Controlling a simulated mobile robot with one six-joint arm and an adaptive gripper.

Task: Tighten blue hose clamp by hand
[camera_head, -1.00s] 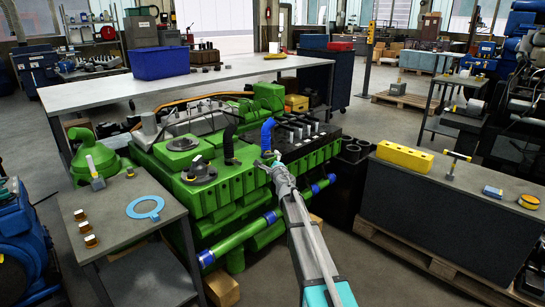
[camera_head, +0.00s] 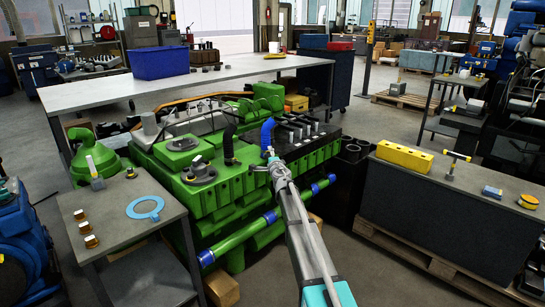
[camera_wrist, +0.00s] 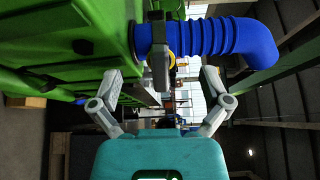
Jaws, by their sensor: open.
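The blue hose (camera_head: 267,134) rises from the near edge of the green engine (camera_head: 225,175) and bends at its top. In the wrist view the ribbed blue hose (camera_wrist: 235,38) runs across the top and bends at right. A grey clamp band (camera_wrist: 160,45) sits around the hose near the green engine body, with a small yellow part (camera_wrist: 172,62) beside its lower end. My gripper (camera_wrist: 163,88) is open and empty, its fingers spread to either side below the clamp, apart from it. In the head view my gripper (camera_head: 272,157) is just below the hose, its fingertips small and hard to make out.
A dark bench (camera_head: 450,205) at right holds a yellow block (camera_head: 405,156) and small tools. A long grey workbench (camera_head: 220,80) stands behind the engine.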

